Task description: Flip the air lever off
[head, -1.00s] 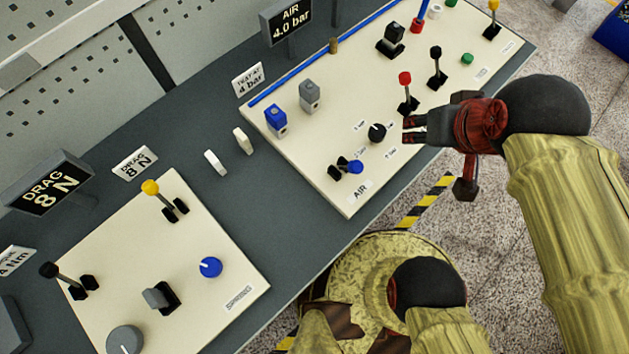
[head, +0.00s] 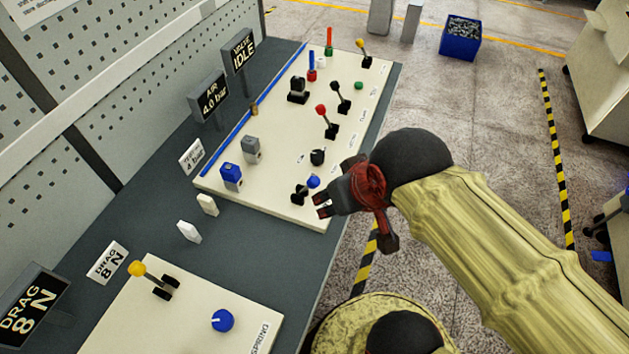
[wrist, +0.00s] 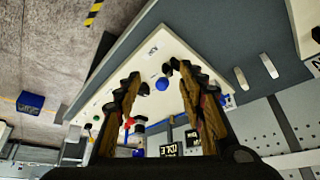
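The air lever, a short lever with a blue ball tip (head: 313,181) and a black base (head: 299,193), is at the near corner of the cream panel (head: 262,200). It leans right in the head view. My gripper (head: 318,205) is just to the near right of the lever, apart from it as far as I can tell. In the wrist view, my gripper (wrist: 154,74) has its two fingers spread and nothing held. The blue ball (wrist: 162,84) shows between them there. The AIR label is hidden in the head view; a blurred label (wrist: 152,50) shows in the wrist view.
A black dial (head: 317,156), a red-tipped lever (head: 326,122) and a black-tipped lever (head: 340,97) stand farther along the panel. The display (head: 209,100) reads AIR 4.0 bar.

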